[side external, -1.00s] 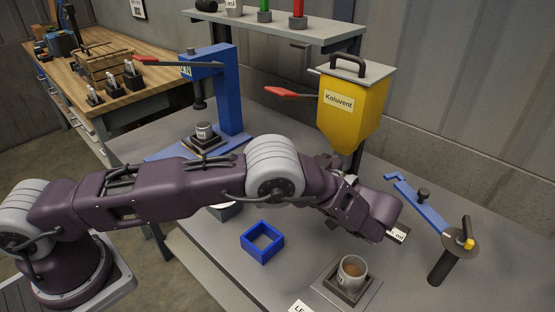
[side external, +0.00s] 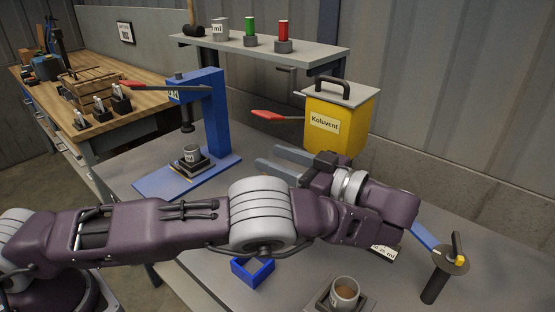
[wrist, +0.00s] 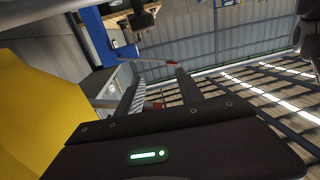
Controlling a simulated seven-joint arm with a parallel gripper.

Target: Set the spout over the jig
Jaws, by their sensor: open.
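The yellow hopper (side external: 335,125) marked Koluvent stands at the back of the table, with a red-handled lever (side external: 278,117) on its left. Its lower outlet is hidden behind my wrist, so I cannot see the spout. My gripper (side external: 266,158) is open and empty, its grey fingers pointing left just below the red lever. The wrist view shows the hopper's yellow wall (wrist: 25,125) close on the left of the gripper (wrist: 157,85). A black holder with a grey cup (side external: 192,154) sits under the blue press (side external: 218,115). I cannot tell which fixture is the jig.
A blue square frame (side external: 252,272) and a cup of brown contents (side external: 344,292) in a dark holder are at the front. A blue bar (side external: 425,238) on a post stands at right. A shelf (side external: 320,55) with red and green cylinders is behind.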

